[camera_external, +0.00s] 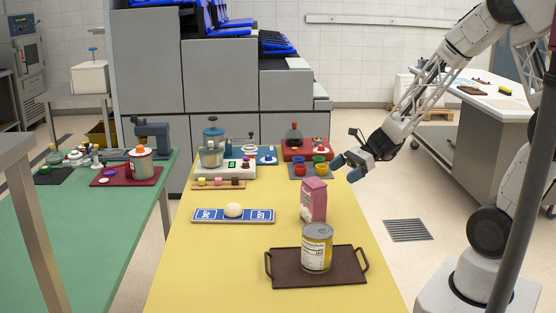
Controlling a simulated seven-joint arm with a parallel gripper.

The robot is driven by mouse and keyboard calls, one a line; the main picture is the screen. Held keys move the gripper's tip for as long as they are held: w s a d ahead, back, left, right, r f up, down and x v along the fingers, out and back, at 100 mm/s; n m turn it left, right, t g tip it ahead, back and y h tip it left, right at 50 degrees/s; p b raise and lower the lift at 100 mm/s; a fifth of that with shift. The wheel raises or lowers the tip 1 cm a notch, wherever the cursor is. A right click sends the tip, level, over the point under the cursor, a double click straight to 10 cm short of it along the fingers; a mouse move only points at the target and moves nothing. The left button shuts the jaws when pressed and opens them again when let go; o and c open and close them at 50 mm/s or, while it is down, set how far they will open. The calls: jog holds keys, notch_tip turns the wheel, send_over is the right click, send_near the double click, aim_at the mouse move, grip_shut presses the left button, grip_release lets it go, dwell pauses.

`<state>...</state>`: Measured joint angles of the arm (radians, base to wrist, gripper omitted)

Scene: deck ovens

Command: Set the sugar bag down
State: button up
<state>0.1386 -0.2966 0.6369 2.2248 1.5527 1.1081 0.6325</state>
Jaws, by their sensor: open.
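A pink bag (313,200), likely the sugar bag, stands upright on the yellow table (190,275), behind the brown tray and right of the middle. My gripper (344,169) is open and empty, above and to the right of the bag, and looks apart from it. The bag's far side is hidden.
A brown tray (276,267) with handles holds a yellow-labelled can (317,248) in front of the bag. A blue tray (264,216) with a pale round piece (233,210) lies left. Coloured cups (319,160) and a scale (223,168) stand behind. The table's front left is clear.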

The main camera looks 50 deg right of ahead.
dwell(0.3)
jog(key=s+r+n+g+h, duration=0.4)
jog(key=s+r+n, duration=0.3)
jog(key=s+n, duration=0.4)
jog(key=s+d+r+n+t+h, duration=0.1)
jog(key=s+d+r+n+h, duration=0.7)
jog(key=n, duration=0.3)
jog(key=shift+s+d+r+t+h, duration=0.25)
jog(key=shift+s+d+t+h, duration=0.05)
jog(key=shift+s+d, duration=0.4)
